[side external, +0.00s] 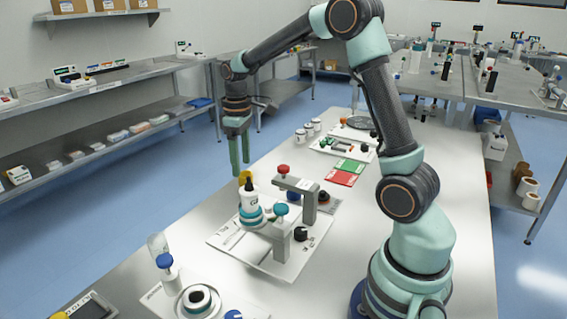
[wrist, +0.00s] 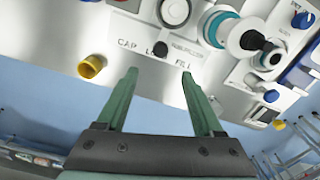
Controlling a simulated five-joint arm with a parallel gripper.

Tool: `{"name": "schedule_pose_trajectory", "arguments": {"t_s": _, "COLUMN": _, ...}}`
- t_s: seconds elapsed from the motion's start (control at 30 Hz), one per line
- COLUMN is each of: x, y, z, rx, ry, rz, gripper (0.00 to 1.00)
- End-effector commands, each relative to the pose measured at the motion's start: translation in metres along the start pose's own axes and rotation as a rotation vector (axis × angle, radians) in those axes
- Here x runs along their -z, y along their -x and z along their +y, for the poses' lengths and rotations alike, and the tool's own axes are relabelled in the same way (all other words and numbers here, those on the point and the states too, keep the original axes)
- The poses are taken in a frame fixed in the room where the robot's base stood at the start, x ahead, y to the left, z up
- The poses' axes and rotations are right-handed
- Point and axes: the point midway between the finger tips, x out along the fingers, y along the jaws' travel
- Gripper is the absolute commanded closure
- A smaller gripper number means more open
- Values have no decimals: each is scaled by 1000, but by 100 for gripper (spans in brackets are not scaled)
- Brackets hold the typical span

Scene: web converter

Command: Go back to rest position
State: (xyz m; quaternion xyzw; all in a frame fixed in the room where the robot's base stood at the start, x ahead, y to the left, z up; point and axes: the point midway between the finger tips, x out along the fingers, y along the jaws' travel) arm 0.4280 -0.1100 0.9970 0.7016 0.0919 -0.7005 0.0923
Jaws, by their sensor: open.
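My gripper (side external: 240,168) hangs from the arm with its two green fingers pointing down, above the far left edge of the white table (side external: 340,225). In the wrist view the fingers (wrist: 158,75) are spread apart with nothing between them. A yellow cap-like piece (wrist: 91,66) lies beyond and left of the fingers; a yellow piece also shows in the side view (side external: 246,177), just right of the fingertips. A white bottle with a black top (side external: 250,200) stands upright in the fixture, below and right of my gripper.
The fixture (side external: 275,235) has a raised bracket with red and teal knobs. Red (side external: 342,179) and green (side external: 349,166) cards lie behind it. A blue-topped bottle (side external: 166,270) and a round device (side external: 199,300) stand at the front. Shelves (side external: 110,80) line the left wall.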

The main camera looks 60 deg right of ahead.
Motion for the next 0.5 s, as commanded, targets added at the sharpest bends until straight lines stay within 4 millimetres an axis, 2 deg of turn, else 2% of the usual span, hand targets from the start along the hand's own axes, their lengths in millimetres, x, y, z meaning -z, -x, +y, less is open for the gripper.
{"name": "schedule_pose_trajectory", "arguments": {"t_s": 0.17, "x": -2, "y": 11, "z": -8, "rx": -12, "ry": -10, "rz": 23, "gripper": 31}}
{"name": "schedule_pose_trajectory", "arguments": {"t_s": 0.37, "x": -18, "y": 48, "z": -40, "rx": -51, "ry": -58, "rz": 114, "gripper": 31}}
{"name": "schedule_pose_trajectory", "arguments": {"t_s": 0.5, "x": -36, "y": 68, "z": -66, "rx": -71, "ry": -100, "rz": 191, "gripper": 31}}
